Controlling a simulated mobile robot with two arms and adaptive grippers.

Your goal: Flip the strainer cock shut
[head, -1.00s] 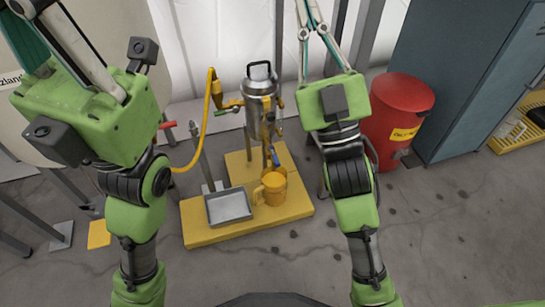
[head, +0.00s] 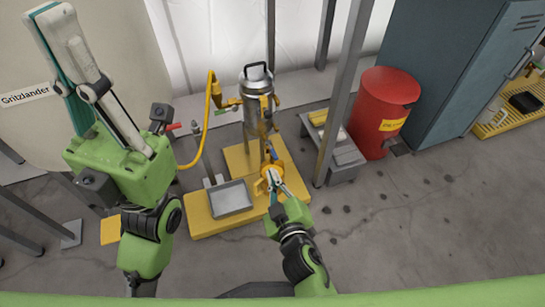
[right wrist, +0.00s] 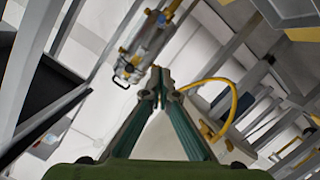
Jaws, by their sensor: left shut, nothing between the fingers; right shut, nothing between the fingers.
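The silver strainer canister (head: 256,85), with a black top handle, stands upright on a yellow base (head: 200,222). Yellow fittings run down its right side, with a small blue lever (head: 273,154) low down; I cannot tell for certain that this is the cock. In the right wrist view the shut tips (right wrist: 159,76) sit below the canister (right wrist: 150,45). My left gripper (head: 52,18) is shut and empty, raised at upper left.
A grey tray (head: 230,198) sits on the yellow base. A yellow hose (head: 205,140) and a red handle (head: 172,127) are left of the canister. A grey post (head: 345,90), small bench (head: 345,160) and red bin (head: 383,105) stand right.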

